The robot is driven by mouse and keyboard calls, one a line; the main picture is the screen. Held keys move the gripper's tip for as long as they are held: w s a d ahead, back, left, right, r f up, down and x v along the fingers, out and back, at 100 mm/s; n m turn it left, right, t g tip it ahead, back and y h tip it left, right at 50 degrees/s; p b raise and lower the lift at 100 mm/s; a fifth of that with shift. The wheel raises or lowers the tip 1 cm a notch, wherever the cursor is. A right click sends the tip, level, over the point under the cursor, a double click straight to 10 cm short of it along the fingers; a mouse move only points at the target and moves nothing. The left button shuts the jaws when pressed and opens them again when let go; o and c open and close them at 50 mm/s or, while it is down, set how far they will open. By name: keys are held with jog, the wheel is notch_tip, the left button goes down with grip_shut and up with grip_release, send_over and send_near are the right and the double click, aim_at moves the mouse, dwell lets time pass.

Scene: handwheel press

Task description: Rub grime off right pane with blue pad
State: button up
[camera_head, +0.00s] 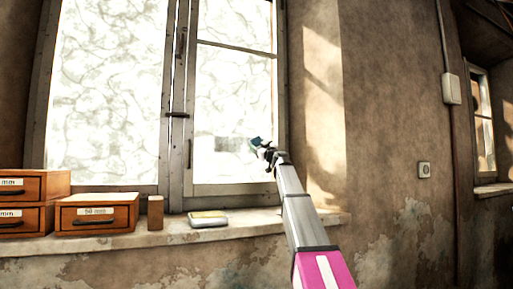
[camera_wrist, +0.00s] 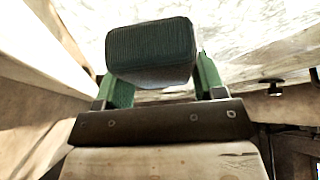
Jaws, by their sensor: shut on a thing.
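My gripper (camera_head: 264,149) is shut on the blue pad (camera_head: 256,143), near the right edge of the right pane's lower part. In the wrist view the dark blue-green ribbed pad (camera_wrist: 151,44) sits between the green fingers (camera_wrist: 160,83), facing the bright glass. I cannot tell whether the pad touches the glass. The right pane (camera_head: 222,95) is bright white over most of its lower part. A greyish patch (camera_head: 228,144) lies low on it, left of the pad. Faint swirls show above the crossbar.
The left pane (camera_head: 108,90) is covered in grey swirls. A window latch (camera_head: 178,115) juts out between the panes.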

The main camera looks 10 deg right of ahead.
aim_at(247, 141)
jog(key=shift+w+d, duration=0.2)
jog(key=shift+d, duration=0.45)
jog(key=shift+w+d, duration=0.2)
jog(key=shift+d, duration=0.4)
jog(key=shift+s+a, duration=0.25)
jog(key=shift+a, duration=0.7)
jog(key=shift+s+a, duration=0.2)
jog(key=shift+a, duration=0.7)
jog(key=shift+s+a, duration=0.35)
jog(key=shift+a, duration=0.7)
jog(key=shift+s+a, duration=0.4)
jog(key=shift+a, duration=0.7)
jog(key=shift+s+a, duration=0.35)
jog(key=shift+a, duration=0.7)
jog(key=shift+s+a, duration=0.6)
jog(key=shift+a, duration=1.65)
jog(key=shift+s+a, duration=0.6)
jog(key=shift+a, duration=1.7)
jog(key=shift+s+a, duration=0.6)
jog(key=shift+a, duration=1.65)
jog(key=shift+r, duration=0.15)
jog(key=shift+w+d, duration=0.8)
jog(key=shift+d, duration=2.05)
jog(key=shift+w+d, duration=0.85)
jog(key=shift+d, duration=2.05)
jog(key=shift+w+d, duration=0.8)
jog(key=shift+d, duration=2.05)
